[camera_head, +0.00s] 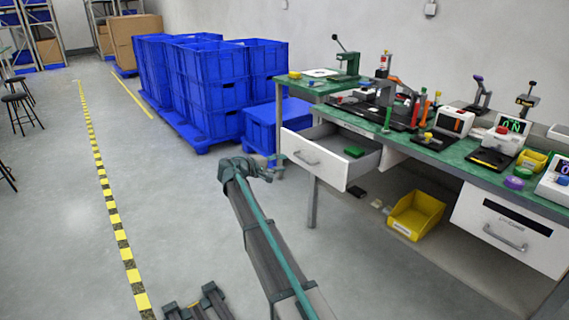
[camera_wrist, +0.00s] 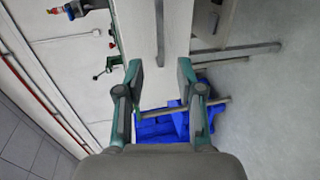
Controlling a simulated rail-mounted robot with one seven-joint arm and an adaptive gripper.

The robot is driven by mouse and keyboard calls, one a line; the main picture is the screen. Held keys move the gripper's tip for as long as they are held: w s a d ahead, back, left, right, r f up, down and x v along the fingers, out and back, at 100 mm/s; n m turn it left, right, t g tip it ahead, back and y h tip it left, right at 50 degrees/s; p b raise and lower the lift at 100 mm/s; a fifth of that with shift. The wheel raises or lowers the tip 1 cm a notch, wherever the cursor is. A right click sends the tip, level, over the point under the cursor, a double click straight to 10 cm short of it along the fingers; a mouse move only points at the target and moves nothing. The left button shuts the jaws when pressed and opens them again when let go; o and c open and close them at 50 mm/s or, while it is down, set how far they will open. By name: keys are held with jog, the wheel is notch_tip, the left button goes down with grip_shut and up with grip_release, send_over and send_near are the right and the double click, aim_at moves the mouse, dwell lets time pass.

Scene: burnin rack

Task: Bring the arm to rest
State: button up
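In the wrist view, my gripper (camera_wrist: 160,76) has its two dark fingers spread apart, with a clear gap between them. Nothing is held in the gap. Part of my arm (camera_head: 262,240) reaches up from the bottom of the head view over open floor, left of the workbench. It ends or bends in front of the blue crates in the picture. I cannot tell the fingertips apart in the head view. The wrist view is turned sideways, with wall at left and floor at right.
A green-topped workbench (camera_head: 448,161) stands at right, crowded with tools and devices. Its left drawer (camera_head: 318,160) is pulled out, with a green block (camera_head: 354,152) inside. A yellow bin (camera_head: 416,214) sits below. Blue crates (camera_head: 215,85) stand behind.

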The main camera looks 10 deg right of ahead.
dwell(0.3)
jog(key=s+f+m+g+y, duration=0.2)
jog(key=s+f+g+y, duration=0.45)
jog(key=s+f, duration=1.95)
jog(key=s+a+f+g+y, duration=0.25)
jog(key=s+f+g, duration=0.25)
jog(key=s+f, duration=1.05)
jog(key=s+a+f+m+g+y, duration=0.1)
jog(key=s+g+y, duration=0.15)
jog(key=s, duration=1.05)
jog(key=s+f+m+g+y, duration=0.1)
jog(key=s+f+g, duration=0.15)
jog(key=s, duration=1.05)
jog(key=s+a+f+m+g+y, duration=0.1)
jog(key=s+g+y, duration=0.15)
jog(key=s, duration=1.05)
jog(key=w+r+t+p, duration=0.3)
jog(key=r+p, duration=0.5)
jog(key=p, duration=0.4)
jog(key=w+r+t+p, duration=0.2)
jog(key=w+r+p, duration=0.2)
jog(key=r+p, duration=0.4)
jog(key=p, duration=0.4)
jog(key=shift+w+r+t+h, duration=0.3)
jog(key=shift+t+h, duration=0.1)
